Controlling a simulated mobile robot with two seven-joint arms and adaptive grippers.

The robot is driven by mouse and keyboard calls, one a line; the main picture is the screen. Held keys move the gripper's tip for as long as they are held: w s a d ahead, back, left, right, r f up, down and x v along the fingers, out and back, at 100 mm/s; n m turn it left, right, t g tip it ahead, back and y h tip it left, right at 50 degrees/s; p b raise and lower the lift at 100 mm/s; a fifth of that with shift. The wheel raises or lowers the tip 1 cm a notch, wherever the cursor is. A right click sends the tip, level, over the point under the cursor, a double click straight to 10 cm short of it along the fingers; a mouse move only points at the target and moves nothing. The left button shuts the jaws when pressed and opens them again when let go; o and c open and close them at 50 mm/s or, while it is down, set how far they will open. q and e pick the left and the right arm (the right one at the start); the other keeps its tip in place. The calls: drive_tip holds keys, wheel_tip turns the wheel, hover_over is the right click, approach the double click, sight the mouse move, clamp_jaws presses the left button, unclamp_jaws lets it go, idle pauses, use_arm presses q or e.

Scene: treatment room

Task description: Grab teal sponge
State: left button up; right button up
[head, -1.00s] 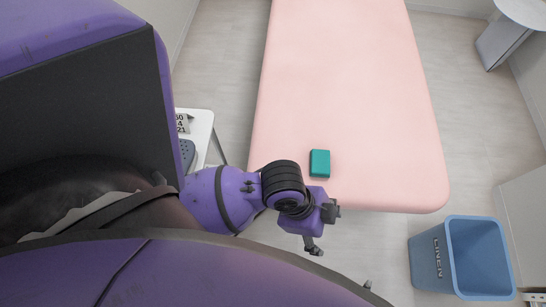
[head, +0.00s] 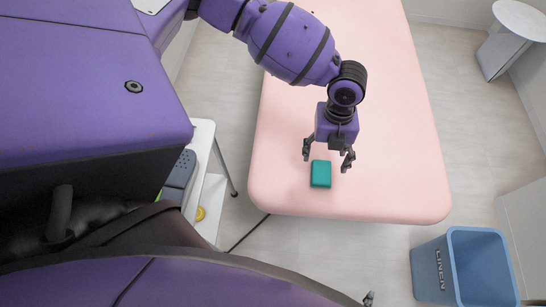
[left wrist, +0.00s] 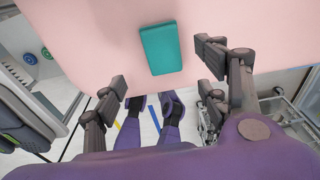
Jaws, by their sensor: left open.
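The teal sponge (head: 321,174) is a small block lying on the pink padded table near its front end. It also shows in the left wrist view (left wrist: 161,48), at the upper middle. My left gripper (head: 327,161) is open and empty, with its fingers pointing down toward the sponge from the far side. In the left wrist view the left gripper's fingers (left wrist: 159,70) are spread wide, with the sponge ahead between their lines; they appear apart from it. Of my right gripper, only what looks like a fingertip (head: 369,298) shows at the bottom edge.
The pink table (head: 400,190) is otherwise clear around the sponge. A blue linen bin (head: 432,272) stands on the floor at the lower right. A white cart (head: 204,150) with a grey device (head: 180,172) stands left of the table. A round white stand (head: 520,20) is at the far right.

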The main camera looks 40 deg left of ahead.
sight(322, 171)
use_arm(q)
drive_tip(key=f, duration=0.7)
drive_tip(key=shift+s+d+f, duration=0.2)
drive_tip(key=shift+d+f, duration=0.15)
drive_tip(key=shift+f, duration=0.05)
drive_tip(key=shift+r, duration=0.1)
drive_tip(key=c, duration=1.2)
drive_tip(key=shift+w, duration=0.1)
